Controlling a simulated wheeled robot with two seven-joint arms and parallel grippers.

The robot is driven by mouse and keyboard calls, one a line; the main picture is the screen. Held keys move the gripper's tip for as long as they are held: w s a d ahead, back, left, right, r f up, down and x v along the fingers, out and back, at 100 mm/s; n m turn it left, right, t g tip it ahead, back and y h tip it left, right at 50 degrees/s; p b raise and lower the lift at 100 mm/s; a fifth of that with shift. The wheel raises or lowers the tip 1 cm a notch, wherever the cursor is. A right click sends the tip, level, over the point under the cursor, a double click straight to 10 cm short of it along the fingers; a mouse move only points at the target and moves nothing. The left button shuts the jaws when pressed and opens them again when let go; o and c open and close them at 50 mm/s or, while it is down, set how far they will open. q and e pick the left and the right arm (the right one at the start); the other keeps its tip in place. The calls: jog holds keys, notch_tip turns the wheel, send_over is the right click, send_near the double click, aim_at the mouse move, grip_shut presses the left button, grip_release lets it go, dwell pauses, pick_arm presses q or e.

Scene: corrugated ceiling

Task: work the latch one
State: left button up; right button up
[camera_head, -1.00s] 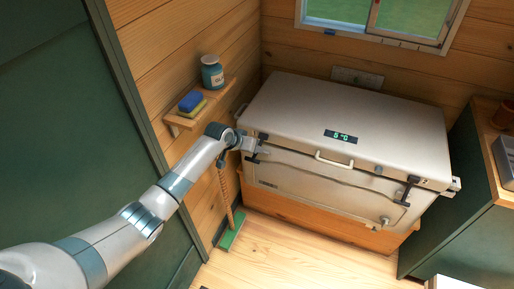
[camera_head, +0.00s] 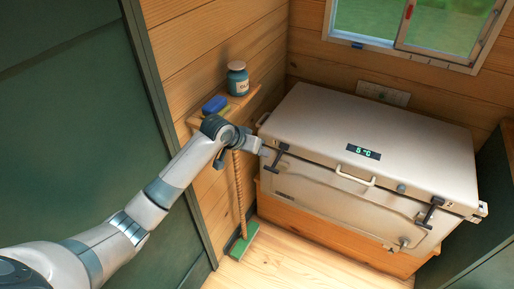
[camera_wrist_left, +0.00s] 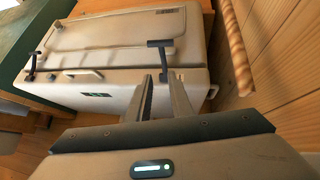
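A pale cooler chest (camera_head: 410,135) with a shut lid stands against the back wall. Its near-left black latch (camera_head: 276,158) is at the front edge below the lid, and a second black latch (camera_head: 430,212) is at the right. My left gripper (camera_head: 262,150) is just left of the near-left latch. In the left wrist view the gripper (camera_wrist_left: 160,78) has its two fingers apart with nothing held. The latch's dark bar (camera_wrist_left: 160,43) shows just beyond the fingertips, its stem in line with the gap. Contact cannot be told. My right gripper is not in view.
A wall shelf (camera_head: 247,98) with a jar (camera_head: 237,78) and a blue sponge (camera_head: 215,104) is close behind my left wrist. A pale lid handle (camera_head: 355,176) sticks out between the latches. Floor in front is clear.

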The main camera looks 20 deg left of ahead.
pick_arm(q)
jog(key=v, duration=0.6)
jog(key=shift+r+b, duration=0.2)
jog(key=shift+b, duration=0.25)
jog(key=shift+s, duration=0.1)
